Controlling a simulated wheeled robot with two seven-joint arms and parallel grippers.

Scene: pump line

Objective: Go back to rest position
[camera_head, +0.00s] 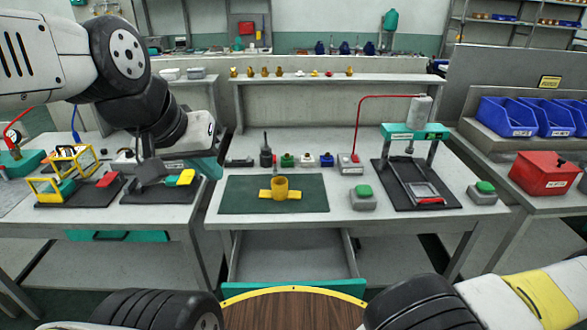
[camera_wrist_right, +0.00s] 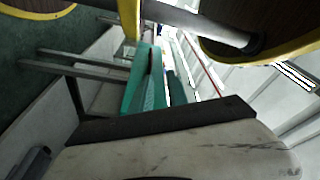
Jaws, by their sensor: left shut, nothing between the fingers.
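My left arm reaches in from the left in the head view. My left gripper (camera_head: 150,170) points down over the left bench, beside a fixture with a yellow block (camera_head: 186,177). It is shut with nothing between its fingers. Whether it touches the fixture I cannot tell. My right arm (camera_head: 470,303) lies low at the bottom right of the head view, and its gripper is outside that picture.
A yellow pump part (camera_head: 280,194) sits on a green mat (camera_head: 240,198) on the middle bench. A teal-topped press (camera_head: 414,132) stands right of it. A red box (camera_head: 544,173) and blue bins (camera_head: 506,117) are at the right. An open drawer (camera_head: 292,287) juts out below the mat.

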